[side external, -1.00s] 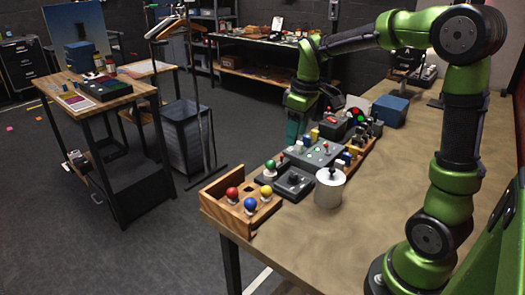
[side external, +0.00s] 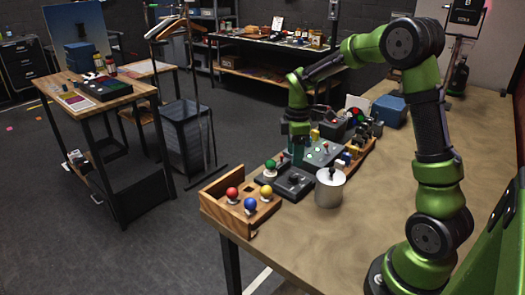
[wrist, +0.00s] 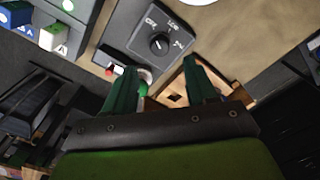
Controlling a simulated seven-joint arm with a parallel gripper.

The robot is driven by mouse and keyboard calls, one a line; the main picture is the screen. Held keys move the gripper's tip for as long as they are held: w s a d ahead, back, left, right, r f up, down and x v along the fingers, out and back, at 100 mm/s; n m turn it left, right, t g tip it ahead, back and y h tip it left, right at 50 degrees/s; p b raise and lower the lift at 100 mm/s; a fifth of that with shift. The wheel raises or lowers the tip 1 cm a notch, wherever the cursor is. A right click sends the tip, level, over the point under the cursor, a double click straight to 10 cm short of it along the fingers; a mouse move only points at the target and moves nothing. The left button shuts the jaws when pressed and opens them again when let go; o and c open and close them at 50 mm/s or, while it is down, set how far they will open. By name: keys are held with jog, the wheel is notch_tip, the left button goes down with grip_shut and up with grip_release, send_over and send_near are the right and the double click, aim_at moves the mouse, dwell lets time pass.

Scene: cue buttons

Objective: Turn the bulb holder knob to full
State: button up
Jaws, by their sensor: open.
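The knob (wrist: 159,44) is round and black, set on a dark grey box (wrist: 130,28) with a label on either side and one above it. In the side external view the knob box (side external: 295,181) lies between the wooden tray and the grey button panel. My gripper (wrist: 162,72) is open and empty, its two green fingers apart, below the knob in the wrist view. In the side external view my gripper (side external: 297,150) hangs behind the box, fingertips partly hidden. A green bulb (side external: 270,165) stands beside the box.
A wooden tray (side external: 210,205) with red, blue and yellow bulbs stands at the table's front corner. A grey metal canister (side external: 329,192) stands right of the knob box. A grey button panel (side external: 322,153) and other cue boxes lie behind.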

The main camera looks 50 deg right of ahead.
aim_at(293, 175)
notch_tip(293, 175, down, 7)
jog(key=shift+f, duration=0.1)
dwell(0.3)
jog(key=c, duration=1.1)
jog(key=shift+o, duration=0.2)
